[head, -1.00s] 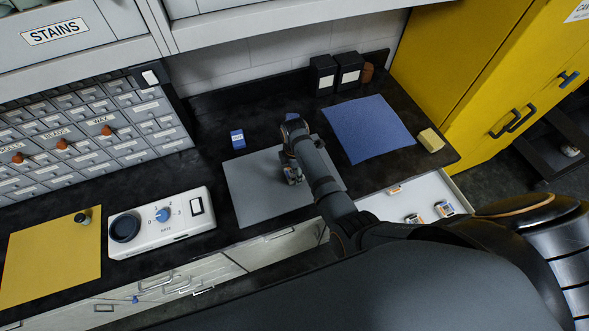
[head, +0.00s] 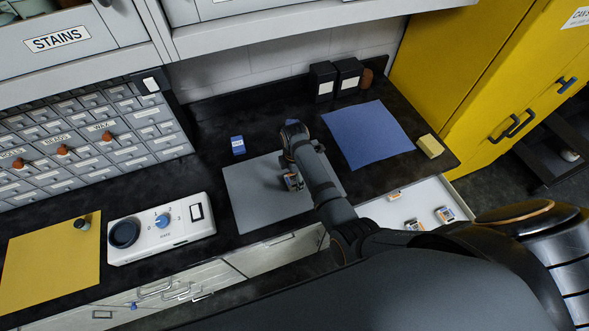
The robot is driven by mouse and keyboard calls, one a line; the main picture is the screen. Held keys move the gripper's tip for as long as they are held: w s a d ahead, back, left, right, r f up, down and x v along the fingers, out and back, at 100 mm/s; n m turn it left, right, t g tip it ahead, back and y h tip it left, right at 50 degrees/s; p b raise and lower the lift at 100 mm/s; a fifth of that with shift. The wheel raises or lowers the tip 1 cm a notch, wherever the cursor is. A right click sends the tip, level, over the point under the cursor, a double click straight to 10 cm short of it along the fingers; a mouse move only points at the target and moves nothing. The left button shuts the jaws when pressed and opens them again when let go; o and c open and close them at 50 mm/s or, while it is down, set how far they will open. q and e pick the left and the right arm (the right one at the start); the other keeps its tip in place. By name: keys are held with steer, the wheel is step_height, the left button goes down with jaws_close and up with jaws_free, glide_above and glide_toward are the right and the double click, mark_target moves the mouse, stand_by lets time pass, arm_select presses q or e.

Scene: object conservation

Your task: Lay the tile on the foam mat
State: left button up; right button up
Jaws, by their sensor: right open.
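A small tile (head: 293,183), with orange and pale parts, shows at the grey foam mat (head: 248,205), right at the fingers of my right gripper (head: 291,173). My right arm reaches in from the lower right, and the gripper points down over the middle of the mat. The gripper is open. It partly hides the tile, and I cannot tell whether the fingers touch it. My left gripper is not in view.
A blue cloth (head: 368,135) and a yellow sponge (head: 430,146) lie to the right. An open drawer (head: 375,212) holds several small pieces. A white control box (head: 165,240) stands left of the mat. A small blue box (head: 238,146) sits behind the mat.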

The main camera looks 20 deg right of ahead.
mark_target(294, 179)
step_height(294, 179, up, 11)
stand_by(0.7)
